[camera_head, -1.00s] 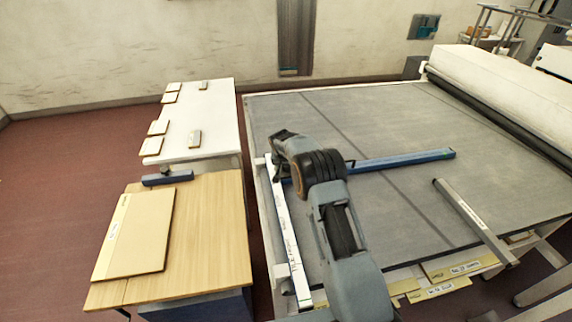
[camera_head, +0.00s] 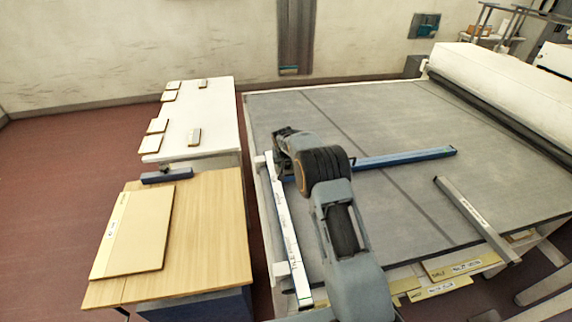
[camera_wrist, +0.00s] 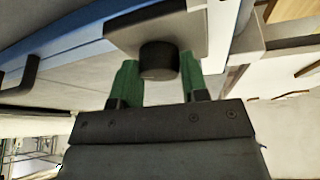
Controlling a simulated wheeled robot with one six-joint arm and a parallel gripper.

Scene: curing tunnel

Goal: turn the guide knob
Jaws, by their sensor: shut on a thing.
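The guide knob (camera_wrist: 158,60) is a short dark cylinder under a grey bracket (camera_wrist: 165,28) in the wrist view. My gripper (camera_wrist: 158,78) has its two green fingers on either side of the knob, shut on it. A blue guide bar (camera_head: 405,158) lies across the grey bed (camera_head: 360,115) in the head view, and its blue side also shows in the wrist view (camera_wrist: 75,42). In the head view my arm hides the knob and my fingertips.
A white rail (camera_head: 287,235) runs along the bed's left edge. A grey bar (camera_head: 475,218) lies at the bed's right front. A wooden table (camera_head: 215,235) with a board (camera_head: 135,230) and a white table (camera_head: 215,120) stand left, across a gap. A white roller housing (camera_head: 510,85) is at right.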

